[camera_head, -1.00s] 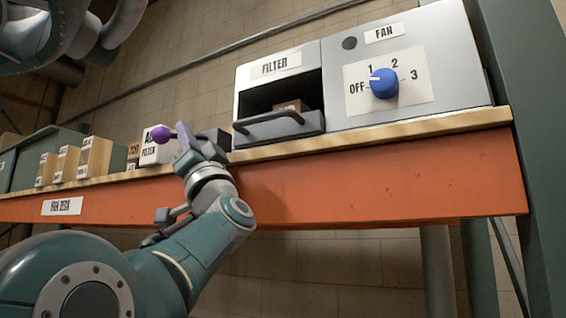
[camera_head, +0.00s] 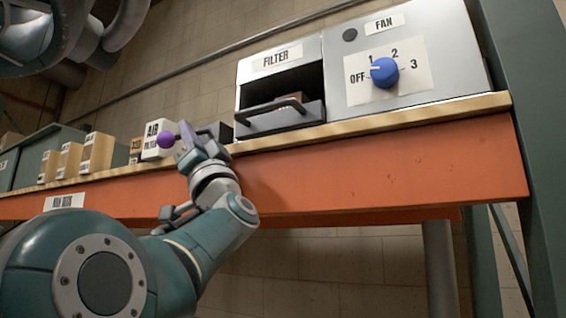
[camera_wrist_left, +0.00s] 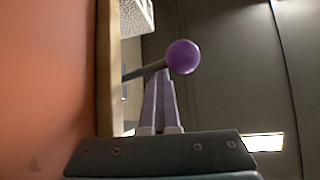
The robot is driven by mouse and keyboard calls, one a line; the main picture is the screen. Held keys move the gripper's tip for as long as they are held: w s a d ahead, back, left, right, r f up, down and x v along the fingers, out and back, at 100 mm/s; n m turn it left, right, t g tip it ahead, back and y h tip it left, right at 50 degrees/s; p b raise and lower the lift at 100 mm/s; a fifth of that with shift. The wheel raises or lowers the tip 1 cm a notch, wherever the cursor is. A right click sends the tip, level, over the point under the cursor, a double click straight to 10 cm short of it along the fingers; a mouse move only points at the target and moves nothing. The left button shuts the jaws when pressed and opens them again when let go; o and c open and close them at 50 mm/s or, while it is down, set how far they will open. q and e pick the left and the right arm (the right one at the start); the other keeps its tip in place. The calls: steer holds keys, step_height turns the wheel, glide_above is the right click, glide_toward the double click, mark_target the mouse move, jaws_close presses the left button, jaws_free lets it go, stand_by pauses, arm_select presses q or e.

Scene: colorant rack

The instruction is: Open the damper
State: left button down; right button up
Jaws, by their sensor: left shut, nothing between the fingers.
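A purple ball knob (camera_head: 165,139) stands out at the shelf's front edge, in front of a white box labelled AIR FILTER. In the left wrist view the knob (camera_wrist_left: 183,57) sits on the end of a thin grey rod (camera_wrist_left: 145,70). My left gripper (camera_head: 185,130) is beside the knob, to its right in the head view. In the left wrist view its pale purple fingers (camera_wrist_left: 162,80) are together, with their tips close to the rod just below the knob; I cannot tell whether they touch. No label naming the damper is readable. My right gripper is not in view.
A grey unit with a FILTER drawer (camera_head: 280,118) and a blue FAN dial (camera_head: 384,72) stands to the right on the orange shelf (camera_head: 390,165). Several boxes (camera_head: 96,152) stand to the left. A green post (camera_head: 530,150) rises at the right.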

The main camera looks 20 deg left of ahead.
arm_select(q)
steer(key=shift+w+f+m+t+h, duration=0.3)
steer(key=shift+f+m+t+h, duration=0.1)
steer(key=shift+f+t, duration=0.2)
steer(key=b+v, duration=0.6)
steer(key=v, duration=0.3)
steer(key=shift+s+d+n+g+y+b, duration=0.25)
steer(key=shift+n+g+y+b, duration=0.05)
steer(key=shift+g+b, duration=0.1)
steer(key=shift+r, duration=0.2)
